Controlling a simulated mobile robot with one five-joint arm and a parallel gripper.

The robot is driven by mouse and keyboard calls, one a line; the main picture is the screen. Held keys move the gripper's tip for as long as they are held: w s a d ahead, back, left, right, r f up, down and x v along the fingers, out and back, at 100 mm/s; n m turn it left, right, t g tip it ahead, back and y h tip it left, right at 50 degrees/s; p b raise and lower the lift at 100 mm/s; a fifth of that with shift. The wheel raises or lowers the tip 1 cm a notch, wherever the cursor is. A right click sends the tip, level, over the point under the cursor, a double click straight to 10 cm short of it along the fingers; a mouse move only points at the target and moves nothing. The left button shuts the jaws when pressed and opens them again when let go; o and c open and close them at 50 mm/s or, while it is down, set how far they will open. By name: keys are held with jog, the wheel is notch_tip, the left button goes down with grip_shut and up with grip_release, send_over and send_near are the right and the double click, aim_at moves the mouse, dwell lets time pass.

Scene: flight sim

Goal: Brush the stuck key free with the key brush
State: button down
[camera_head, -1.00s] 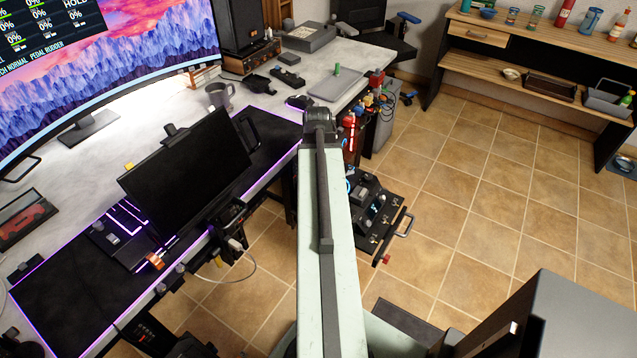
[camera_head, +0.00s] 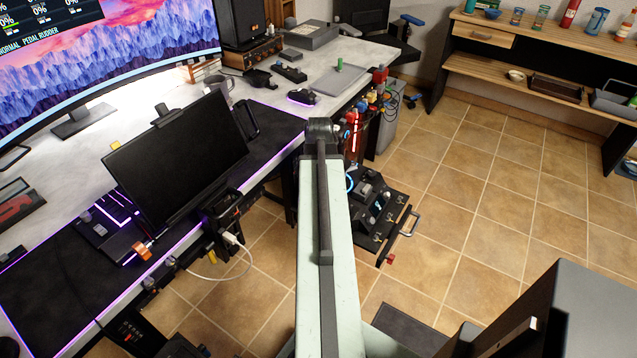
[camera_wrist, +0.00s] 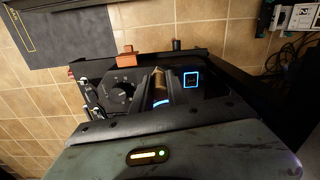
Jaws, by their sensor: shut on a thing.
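My gripper (camera_wrist: 157,90) is seen from behind in the wrist view. Its dark fingers are shut on a tan, rod-like thing, which looks like the handle of the key brush (camera_wrist: 160,78). The brush's bristles cannot be made out. In the head view my arm hides the gripper. A dark keyboard-like unit with purple-lit lines (camera_head: 107,222) lies on the desk mat, left of the small black monitor. An orange piece (camera_head: 142,250) is beside it near the desk's front edge. I cannot tell which key is stuck. My gripper is not over this unit.
The small monitor (camera_head: 182,158) stands over the desk mat. A black device with a handle (camera_head: 385,225) is on the floor right of my arm. A mouse (camera_head: 301,97) lies on the desk. Tiled floor (camera_head: 500,190) is open toward the shelf (camera_head: 515,70).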

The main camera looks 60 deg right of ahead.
jog(key=shift+d+f, duration=0.1)
jog(key=shift+d, duration=0.3)
jog(key=shift+d+p, duration=0.3)
jog(key=shift+d, duration=1.45)
jog(key=shift+a, duration=2.05)
jog(key=shift+a+r, duration=0.2)
jog(key=shift+a, duration=0.05)
notch_tip(320, 180, up, 7)
jog(key=p, duration=0.7)
jog(key=shift+d+r, duration=0.1)
jog(key=shift+d, duration=0.05)
jog(key=shift+f, duration=0.2)
